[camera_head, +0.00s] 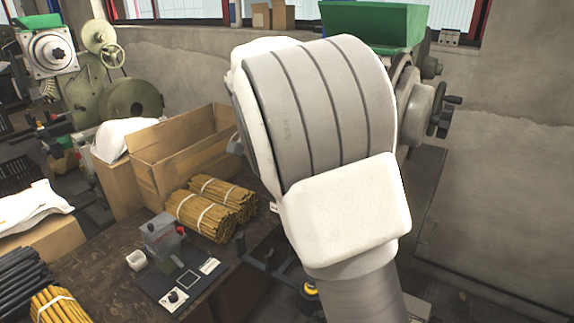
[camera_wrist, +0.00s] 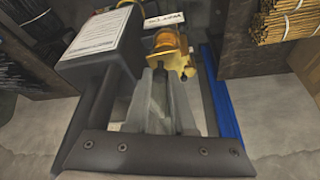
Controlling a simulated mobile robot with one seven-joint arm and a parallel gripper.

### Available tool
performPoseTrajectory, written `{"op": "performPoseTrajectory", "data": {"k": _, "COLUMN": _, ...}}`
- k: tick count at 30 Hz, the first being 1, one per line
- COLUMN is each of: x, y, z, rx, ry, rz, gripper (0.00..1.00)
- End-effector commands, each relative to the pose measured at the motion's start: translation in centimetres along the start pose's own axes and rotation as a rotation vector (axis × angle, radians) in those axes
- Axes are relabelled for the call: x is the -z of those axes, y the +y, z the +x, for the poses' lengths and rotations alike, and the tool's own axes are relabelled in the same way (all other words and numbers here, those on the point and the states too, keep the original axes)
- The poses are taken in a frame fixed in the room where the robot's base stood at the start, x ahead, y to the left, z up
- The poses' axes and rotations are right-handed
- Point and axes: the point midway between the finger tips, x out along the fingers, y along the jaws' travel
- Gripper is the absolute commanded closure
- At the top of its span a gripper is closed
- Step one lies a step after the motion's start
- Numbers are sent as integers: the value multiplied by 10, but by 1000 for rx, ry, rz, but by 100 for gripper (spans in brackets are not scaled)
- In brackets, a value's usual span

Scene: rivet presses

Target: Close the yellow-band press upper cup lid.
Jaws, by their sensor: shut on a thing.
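The yellow-band press shows in the wrist view as a grey housing with a white paper label (camera_wrist: 112,35) and an orange-yellow part (camera_wrist: 172,42) at the top centre. My gripper (camera_wrist: 162,72) reaches up the middle of that view, its fingertips close together at the near side of the yellow part. It is shut on a small part there, apparently the upper cup lid; the fingers hide most of it, and its angle cannot be told. In the head view my arm covers most of the press; only a yellow ring (camera_head: 309,288) shows at its lower left edge.
On the dark table (camera_head: 105,250) stand a small grey device (camera_head: 163,238), tied bundles of yellow rods (camera_head: 205,213) and an open cardboard box (camera_head: 180,150). A green-topped machine (camera_head: 372,24) stands behind my arm. A blue strip (camera_wrist: 222,95) runs along the right in the wrist view.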

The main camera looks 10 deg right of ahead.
Motion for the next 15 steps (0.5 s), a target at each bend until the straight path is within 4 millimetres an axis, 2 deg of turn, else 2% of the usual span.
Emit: {"op": "performPoseTrajectory", "data": {"k": 15, "x": -3, "y": -1, "z": -2, "rx": -32, "ry": -1, "rz": 84, "gripper": 100}}
